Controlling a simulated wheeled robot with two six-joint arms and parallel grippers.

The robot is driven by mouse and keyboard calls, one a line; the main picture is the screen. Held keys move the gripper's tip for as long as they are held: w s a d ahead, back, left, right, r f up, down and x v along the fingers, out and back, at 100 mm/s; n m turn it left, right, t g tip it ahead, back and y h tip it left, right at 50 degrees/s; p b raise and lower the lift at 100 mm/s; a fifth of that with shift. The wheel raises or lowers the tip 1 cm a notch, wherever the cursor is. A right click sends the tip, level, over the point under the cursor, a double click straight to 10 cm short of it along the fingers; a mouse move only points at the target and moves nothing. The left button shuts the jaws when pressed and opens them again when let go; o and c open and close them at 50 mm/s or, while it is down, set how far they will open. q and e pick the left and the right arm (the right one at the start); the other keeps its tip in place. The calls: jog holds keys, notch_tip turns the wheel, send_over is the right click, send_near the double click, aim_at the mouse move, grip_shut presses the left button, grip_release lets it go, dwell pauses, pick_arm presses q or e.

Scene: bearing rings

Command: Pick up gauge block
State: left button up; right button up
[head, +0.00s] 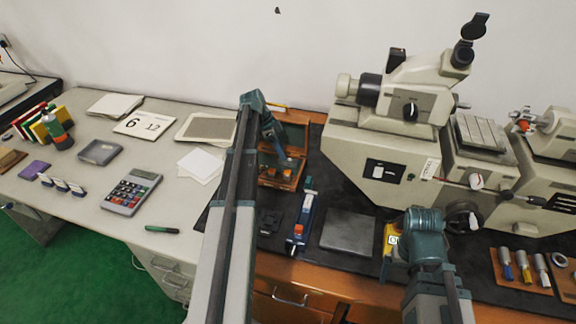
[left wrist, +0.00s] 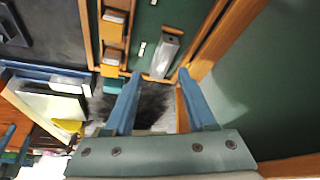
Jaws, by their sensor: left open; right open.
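The gauge block, which I take to be the small silver-grey block (left wrist: 167,52), lies on the green lining of an open wooden case (left wrist: 208,40) in the left wrist view. The case (head: 297,134) stands at the back of the bench in the head view, where I cannot make out the block. My left gripper (left wrist: 160,77) is open, its fingertips either side of the block's near end in the picture; whether they touch it is unclear. My right gripper (head: 388,262) is over the bench front by a yellow item; its fingers are hardly visible.
A large beige measuring machine (head: 400,150) with an eyepiece fills the right back. A dark flat plate (head: 349,232) and a blue tool with a red part (head: 301,220) lie on the black mat. A calculator (head: 132,191) lies on the left desk.

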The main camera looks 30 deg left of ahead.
aim_at(288, 160)
pick_arm(q)
jog(key=b+x, duration=0.4)
jog(key=shift+w+a+f, duration=0.1)
jog(key=shift+w+f, duration=0.05)
jog(key=shift+f, duration=0.1)
pick_arm(e)
notch_tip(288, 160, down, 4)
jog(key=shift+f, duration=0.15)
pick_arm(q)
jog(key=shift+w+d+f+b, duration=0.15)
jog(key=shift+d+f+b, duration=0.05)
jog(key=shift+f+b, duration=0.2)
pick_arm(e)
jog(key=shift+f, duration=0.3)
pick_arm(q)
jog(key=shift+r, duration=0.15)
pick_arm(e)
jog(key=shift+r, duration=0.1)
pick_arm(q)
grip_shut()
